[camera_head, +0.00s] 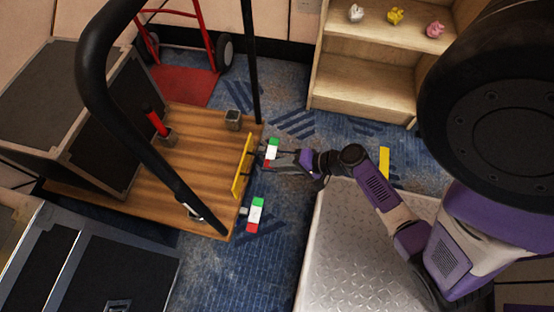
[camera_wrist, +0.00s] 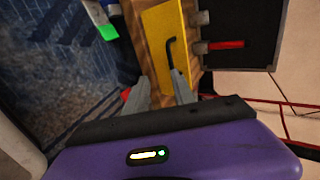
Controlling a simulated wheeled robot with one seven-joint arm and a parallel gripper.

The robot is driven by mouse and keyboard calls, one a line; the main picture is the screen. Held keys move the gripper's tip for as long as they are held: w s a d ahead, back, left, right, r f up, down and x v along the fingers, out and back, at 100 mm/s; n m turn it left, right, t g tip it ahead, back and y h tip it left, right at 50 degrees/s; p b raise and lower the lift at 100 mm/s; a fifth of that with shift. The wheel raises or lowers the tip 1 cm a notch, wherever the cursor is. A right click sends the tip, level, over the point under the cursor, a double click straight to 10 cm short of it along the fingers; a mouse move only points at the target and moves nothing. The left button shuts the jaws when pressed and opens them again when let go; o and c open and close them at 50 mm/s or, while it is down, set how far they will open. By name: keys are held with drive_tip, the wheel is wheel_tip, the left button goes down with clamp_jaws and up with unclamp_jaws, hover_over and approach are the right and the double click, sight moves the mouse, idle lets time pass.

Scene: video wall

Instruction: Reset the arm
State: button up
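My arm reaches left over the metal plate in the head view. My gripper (camera_head: 270,158) is beside the yellow panel (camera_head: 242,165) at the cart's right edge. In the wrist view my gripper's fingers (camera_wrist: 158,92) are apart, with nothing visible held between them. The yellow panel (camera_wrist: 165,45), with a black bent hook on it, lies beyond the fingertips. A green, white and red block (camera_head: 272,147) shows right at my gripper in the head view. I cannot tell whether they touch. A bit of red shows beside the left finger in the wrist view.
A second green, white and red block (camera_head: 256,214) is below the gripper. The wooden cart (camera_head: 120,185) has a tall black handle (camera_head: 90,60) and a red-handled tool (camera_head: 155,122). Wooden shelves (camera_head: 365,75) stand behind. The diamond-plate surface (camera_head: 345,255) lies under my arm.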

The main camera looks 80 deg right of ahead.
idle(0.5)
drive_tip(key=d+r+n+g+h, duration=0.2)
drive_tip(key=d+h, duration=0.2)
drive_tip(key=d, duration=0.1)
drive_tip(key=a+r+n+t+h, duration=0.15)
drive_tip(key=a+r+n, duration=0.3)
drive_tip(key=r, duration=0.45)
drive_tip(key=s+a+r+n+t+y, duration=0.25)
drive_tip(key=a+r+n, duration=0.35)
drive_tip(key=a+r, duration=0.35)
drive_tip(key=s+a+r+n+t+y, duration=0.1)
drive_tip(key=s+a+r+n+y, duration=0.3)
drive_tip(key=a+r, duration=0.55)
wheel_tip(320, 180, up, 32)
drive_tip(key=w+n+h+p, duration=0.1)
drive_tip(key=p, duration=3.1)
drive_tip(key=shift+w+a, duration=0.35)
drive_tip(key=shift+a, duration=0.05)
drive_tip(key=shift+f, duration=0.1)
